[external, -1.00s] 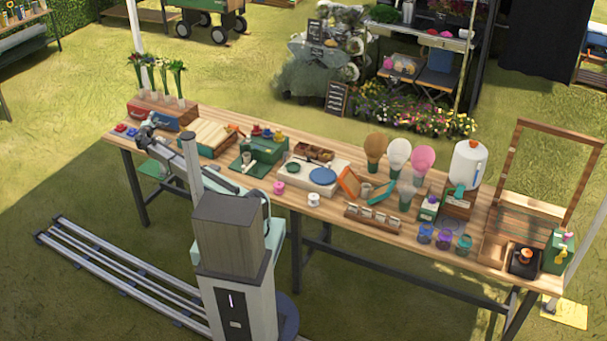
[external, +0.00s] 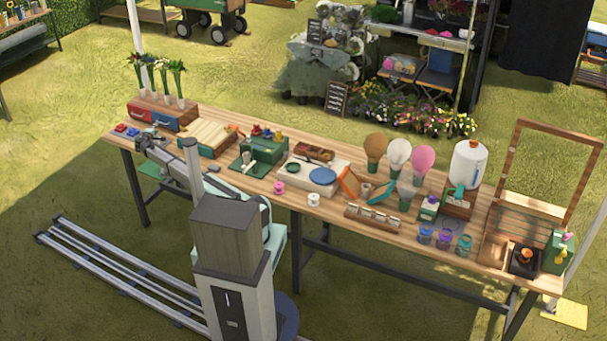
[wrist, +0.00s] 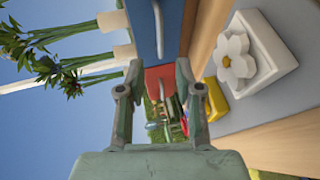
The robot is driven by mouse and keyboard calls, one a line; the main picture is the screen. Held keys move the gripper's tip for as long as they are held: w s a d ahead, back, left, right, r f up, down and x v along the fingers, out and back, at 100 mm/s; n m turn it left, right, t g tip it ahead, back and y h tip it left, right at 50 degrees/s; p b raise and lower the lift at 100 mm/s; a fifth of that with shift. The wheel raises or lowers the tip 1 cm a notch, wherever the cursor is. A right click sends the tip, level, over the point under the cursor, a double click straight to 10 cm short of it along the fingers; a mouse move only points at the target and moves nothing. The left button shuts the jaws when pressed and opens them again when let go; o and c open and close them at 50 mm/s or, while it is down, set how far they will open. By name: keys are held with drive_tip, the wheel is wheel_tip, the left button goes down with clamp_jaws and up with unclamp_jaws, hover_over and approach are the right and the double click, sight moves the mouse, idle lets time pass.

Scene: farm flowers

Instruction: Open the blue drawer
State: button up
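The drawer box stands at the left end of the table, with a red drawer (external: 141,112) beside a blue drawer (external: 166,121). Both drawers look closed. In the wrist view, which is turned on its side, the blue drawer (wrist: 141,28) with its pale bar handle (wrist: 158,28) is at the top. The red drawer (wrist: 158,77) is below it, between my fingers in the picture. My gripper (wrist: 156,82) is open and empty, in front of the box and apart from the handle. In the external view my gripper (external: 146,139) is small and its fingers are unclear.
Flowers in white vases (external: 167,97) stand on the box. Red and blue pieces (external: 127,129) lie on the table before it. The wrist view shows a white flower tile (wrist: 245,62) and a yellow block (wrist: 216,98) on the right. A wooden tray (external: 208,137) is right of the box.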

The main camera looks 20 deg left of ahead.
drive_tip(key=p+x, duration=0.1)
drive_tip(key=x, duration=0.8)
clamp_jaws()
